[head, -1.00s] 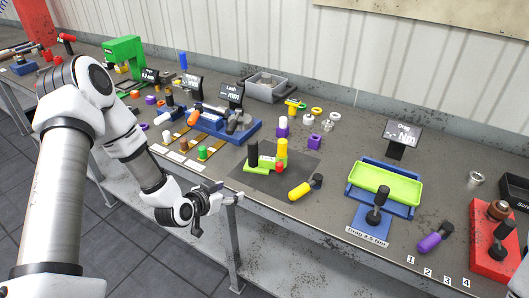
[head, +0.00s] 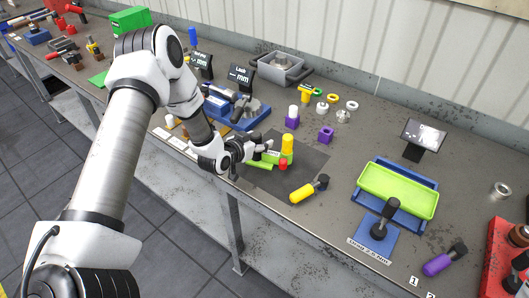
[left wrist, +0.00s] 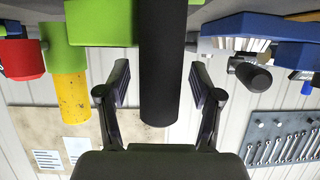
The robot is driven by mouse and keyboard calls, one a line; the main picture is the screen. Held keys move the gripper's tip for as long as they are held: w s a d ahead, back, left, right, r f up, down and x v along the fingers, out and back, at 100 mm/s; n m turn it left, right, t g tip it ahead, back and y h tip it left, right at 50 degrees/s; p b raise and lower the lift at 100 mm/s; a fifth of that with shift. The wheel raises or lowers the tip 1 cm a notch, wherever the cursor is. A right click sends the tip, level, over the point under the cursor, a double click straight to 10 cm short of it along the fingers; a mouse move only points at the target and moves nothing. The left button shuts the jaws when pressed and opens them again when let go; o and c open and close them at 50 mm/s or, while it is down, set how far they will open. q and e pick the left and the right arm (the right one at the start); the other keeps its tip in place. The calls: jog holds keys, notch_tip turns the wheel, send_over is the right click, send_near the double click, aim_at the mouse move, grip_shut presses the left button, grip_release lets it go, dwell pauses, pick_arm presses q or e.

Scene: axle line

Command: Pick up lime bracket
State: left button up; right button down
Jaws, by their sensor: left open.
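The lime bracket (head: 262,163) stands on a dark mat, partly hidden by my left gripper (head: 262,147). A yellow cylinder (head: 287,146) and a red cap (head: 283,164) are at its right side. In the left wrist view, which looks upside down, lime parts (left wrist: 100,22) show at the top, with the yellow cylinder (left wrist: 72,98) and red cap (left wrist: 28,62) at the left. A black post (left wrist: 163,60) runs between the open fingers of my left gripper (left wrist: 160,78), with gaps on both sides. My right gripper is not in view.
A lime tray (head: 398,190) sits in a blue holder further right. Purple parts (head: 325,134) and rings are behind. A blue fixture (head: 247,118) stands behind left.

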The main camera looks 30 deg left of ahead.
pick_arm(q)
jog(key=shift+s+r, duration=0.1)
jog(key=shift+s, duration=0.05)
jog(key=shift+s+r, duration=0.2)
jog(key=shift+s, duration=0.05)
jog(key=c, duration=0.5)
jog(key=shift+s, duration=0.1)
grip_shut()
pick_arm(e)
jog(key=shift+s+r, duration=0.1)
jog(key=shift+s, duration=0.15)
